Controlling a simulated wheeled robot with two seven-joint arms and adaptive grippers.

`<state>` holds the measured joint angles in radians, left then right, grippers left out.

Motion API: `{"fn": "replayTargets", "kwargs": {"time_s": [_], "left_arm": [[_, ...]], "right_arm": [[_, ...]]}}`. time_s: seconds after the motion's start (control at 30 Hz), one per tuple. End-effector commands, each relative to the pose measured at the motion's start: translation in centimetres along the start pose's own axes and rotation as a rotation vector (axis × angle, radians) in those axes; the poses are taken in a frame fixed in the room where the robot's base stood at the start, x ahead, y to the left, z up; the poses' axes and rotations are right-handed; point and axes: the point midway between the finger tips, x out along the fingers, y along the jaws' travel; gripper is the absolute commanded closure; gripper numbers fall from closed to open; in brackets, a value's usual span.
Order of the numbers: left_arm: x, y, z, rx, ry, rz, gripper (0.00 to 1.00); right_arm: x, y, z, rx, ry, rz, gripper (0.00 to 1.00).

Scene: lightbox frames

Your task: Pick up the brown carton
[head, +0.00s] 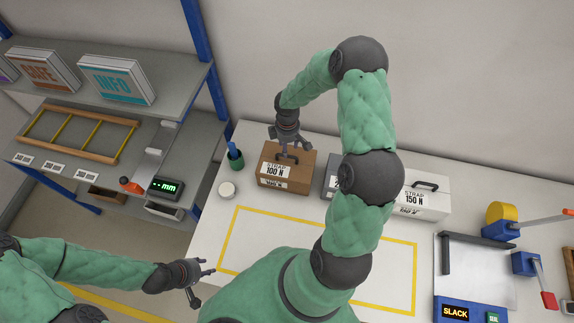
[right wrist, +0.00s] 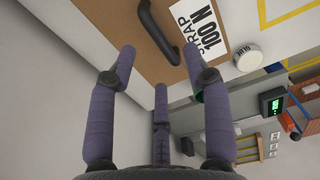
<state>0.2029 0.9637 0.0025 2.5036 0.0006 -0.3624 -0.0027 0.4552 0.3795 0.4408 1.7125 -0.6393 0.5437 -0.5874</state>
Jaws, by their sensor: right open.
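The brown carton (head: 298,180) stands on the white table, with a white label reading STRAP 100 N. Its top and dark handle (right wrist: 158,32) show close up in the right wrist view. My right gripper (head: 287,156) is above the carton, over the handle. In the right wrist view its purple fingers are spread open and empty, with the handle just beyond the fingertips. I cannot tell whether any finger touches the carton. My left gripper (head: 206,283) is low at the left, away from the carton, with its fingers apart and nothing between them.
A grey case, partly hidden by my right arm, and a white STRAP 150 N case (head: 425,203) stand to the right. A green cup (head: 236,160) and a round white disc (head: 227,190) are left of the carton. A yellow-outlined area (head: 300,235) in front looks clear.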

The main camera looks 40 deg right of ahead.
Motion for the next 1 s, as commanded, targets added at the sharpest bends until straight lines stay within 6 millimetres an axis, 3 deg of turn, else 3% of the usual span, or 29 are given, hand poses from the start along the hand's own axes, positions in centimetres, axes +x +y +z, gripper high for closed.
{"fn": "replayTargets", "kwargs": {"time_s": [0.37, 0.63, 0.97, 1.0], "left_arm": [[-0.5, 0.2, 0.0, 0.000, 0.000, 0.000, 0.60], [-1.2, 0.4, 0.0, 0.000, 0.001, 0.000, 0.60], [-1.2, 0.4, 0.0, 0.000, 0.000, 0.000, 0.60], [-1.2, 0.4, 0.0, 0.000, 0.000, 0.000, 0.60]], "right_arm": [[3.0, 0.1, 0.0, -0.001, 0.000, -0.001, 0.50], [6.3, 0.3, -0.1, 0.000, 0.000, -0.001, 0.50], [7.1, 0.3, -0.1, 0.000, 0.002, 0.002, 0.50], [7.1, 0.3, -0.1, 0.000, 0.002, 0.002, 0.56]]}}
